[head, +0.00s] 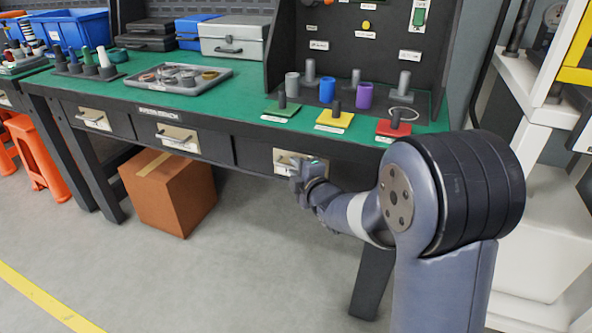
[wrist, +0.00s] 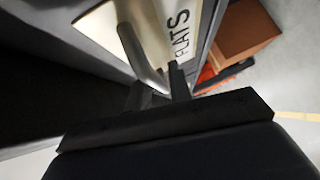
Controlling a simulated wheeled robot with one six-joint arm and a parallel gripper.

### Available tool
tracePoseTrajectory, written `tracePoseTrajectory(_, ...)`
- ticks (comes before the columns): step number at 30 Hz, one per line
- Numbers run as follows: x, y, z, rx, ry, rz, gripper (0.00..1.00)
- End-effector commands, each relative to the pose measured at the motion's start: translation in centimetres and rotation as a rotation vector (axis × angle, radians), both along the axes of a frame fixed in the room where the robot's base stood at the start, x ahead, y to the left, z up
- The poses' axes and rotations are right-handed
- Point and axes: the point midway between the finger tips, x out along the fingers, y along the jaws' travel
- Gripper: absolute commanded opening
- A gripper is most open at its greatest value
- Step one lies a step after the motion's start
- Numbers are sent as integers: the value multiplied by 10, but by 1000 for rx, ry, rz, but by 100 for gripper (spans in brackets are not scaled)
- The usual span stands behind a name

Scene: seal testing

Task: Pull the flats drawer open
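The flats drawer is the right-hand drawer under the green-topped bench, with a cream label plate (head: 283,155) in the head view. Its plate, lettered FLATS (wrist: 182,35), and its grey bar handle (wrist: 138,55) show close up in the wrist view. My gripper (head: 300,172) is at the drawer front, in front of the handle. In the wrist view my gripper's fingers (wrist: 158,90) stand close together, one on each side of the handle, which fills the narrow gap between them. The drawer front looks about level with the bench front.
Two other drawers, middle (head: 178,137) and left (head: 95,119), look shut. A cardboard box (head: 170,195) stands on the floor below the bench. Pegs and coloured plates stand on the bench top (head: 235,118) above the drawer. The floor in front is clear.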

Motion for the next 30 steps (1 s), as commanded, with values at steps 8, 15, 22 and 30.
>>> tracePoseTrajectory(8, 2, 1, 0, 0, 0, 0, 20)
tracePoseTrajectory(15, 2, 1, 0, 0, 0, 0, 3)
tracePoseTrajectory(22, 2, 1, 0, 0, 0, 0, 0)
tracePoseTrajectory(30, 2, 1, 0, 0, 0, 0, 0)
